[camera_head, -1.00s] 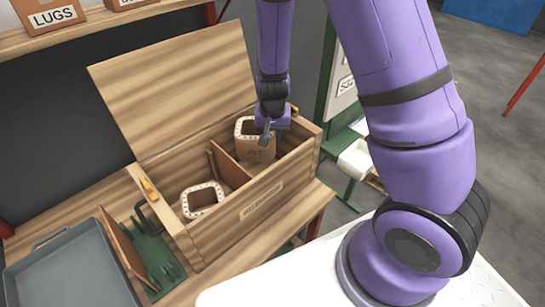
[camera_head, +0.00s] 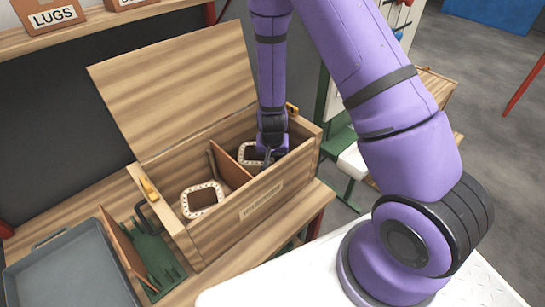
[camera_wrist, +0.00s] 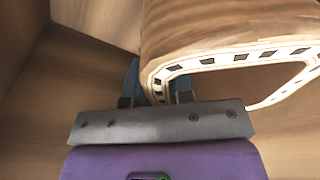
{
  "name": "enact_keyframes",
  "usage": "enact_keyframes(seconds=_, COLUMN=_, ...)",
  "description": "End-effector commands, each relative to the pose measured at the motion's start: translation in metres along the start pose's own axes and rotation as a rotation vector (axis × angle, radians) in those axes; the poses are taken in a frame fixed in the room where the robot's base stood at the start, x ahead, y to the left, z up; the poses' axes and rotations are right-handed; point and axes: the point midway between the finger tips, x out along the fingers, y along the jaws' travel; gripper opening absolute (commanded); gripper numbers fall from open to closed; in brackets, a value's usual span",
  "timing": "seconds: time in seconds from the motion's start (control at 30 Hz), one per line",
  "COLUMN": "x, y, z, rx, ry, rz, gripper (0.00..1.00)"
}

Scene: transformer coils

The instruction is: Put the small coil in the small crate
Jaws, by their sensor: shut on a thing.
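My gripper (camera_head: 268,155) is inside the right compartment of the open wooden crate (camera_head: 262,203). It is shut on the near wall area of a tan coil (camera_head: 247,148), whose pale rim has dark blocks around a square opening. The coil sits low in the compartment, partly hidden by the crate's wall and my gripper; whether it touches the floor cannot be told. In the wrist view the fingers (camera_wrist: 157,88) straddle the edge of this coil (camera_wrist: 225,30). A second, similar coil (camera_head: 203,197) stands in the left compartment. I cannot tell their sizes apart surely.
A brown divider (camera_head: 229,165) parts the compartments. The crate's lid (camera_head: 175,85) stands open behind. A grey tray (camera_head: 70,270) and a green rack (camera_head: 155,262) lie to the left. A shelf with a LUGS box (camera_head: 48,15) is above.

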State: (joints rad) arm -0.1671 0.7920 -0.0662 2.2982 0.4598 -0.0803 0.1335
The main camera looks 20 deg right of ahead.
Motion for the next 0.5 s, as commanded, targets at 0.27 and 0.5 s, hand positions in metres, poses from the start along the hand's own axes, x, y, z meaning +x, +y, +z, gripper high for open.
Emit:
enact_keyframes(seconds=0.27, x=0.0013, y=0.0001, z=-0.0003, rx=0.0, ry=0.001, rz=0.0, gripper=0.0)
enact_keyframes(seconds=0.5, x=0.0019, y=0.0002, z=0.0, rx=0.0, ry=0.001, rz=0.0, gripper=0.47)
